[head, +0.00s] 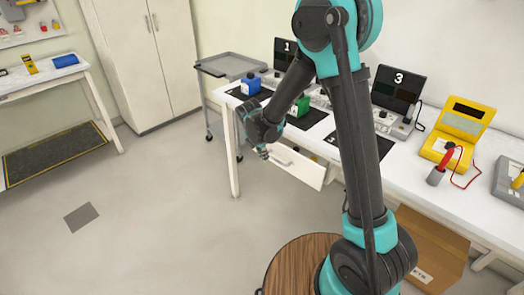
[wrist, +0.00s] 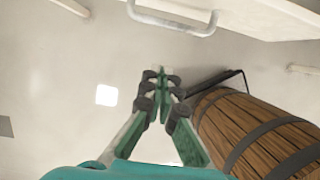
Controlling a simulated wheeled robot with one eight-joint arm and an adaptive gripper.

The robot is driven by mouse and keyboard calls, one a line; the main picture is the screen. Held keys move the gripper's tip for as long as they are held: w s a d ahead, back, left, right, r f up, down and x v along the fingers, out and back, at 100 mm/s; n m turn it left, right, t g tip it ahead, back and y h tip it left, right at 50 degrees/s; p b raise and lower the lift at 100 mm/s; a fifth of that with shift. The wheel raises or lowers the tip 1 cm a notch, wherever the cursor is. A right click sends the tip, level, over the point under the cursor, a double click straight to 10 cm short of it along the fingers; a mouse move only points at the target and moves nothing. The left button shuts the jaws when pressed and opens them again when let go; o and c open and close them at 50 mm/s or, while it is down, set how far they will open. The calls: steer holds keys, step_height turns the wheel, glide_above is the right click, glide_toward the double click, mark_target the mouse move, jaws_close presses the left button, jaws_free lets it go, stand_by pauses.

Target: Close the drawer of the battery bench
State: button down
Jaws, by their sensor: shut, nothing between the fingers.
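The battery bench (head: 425,188) is a long white table along the right wall. Its white drawer (head: 303,170) is under the front edge near the left end and appears to stand out from it; how far I cannot tell. The drawer's pale bar handle shows at the top of the wrist view (wrist: 172,20), with part of the drawer front (wrist: 262,18) beside it. My gripper (head: 263,152) is at the left end of the drawer front in the head view. In the wrist view its fingers (wrist: 161,73) are shut and empty, apart from the handle.
Numbered dark screens, blue (head: 250,84) and green blocks and a yellow tester case (head: 458,130) stand on the bench. A cardboard box (head: 425,245) sits under it. A grey cart (head: 228,66) stands behind its left end. The floor to the left (head: 160,200) is clear.

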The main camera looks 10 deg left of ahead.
mark_target(280, 157)
steer(key=shift+w+d+f, duration=0.75)
steer(key=shift+w+f, duration=0.2)
steer(key=shift+f, duration=0.05)
steer(key=shift+w+d+f, duration=0.7)
steer(key=shift+w+f, duration=0.25)
steer(key=shift+w+d, duration=0.75)
steer(key=shift+w, duration=0.25)
steer(key=shift+w+d, duration=0.75)
steer(key=shift+w, duration=0.2)
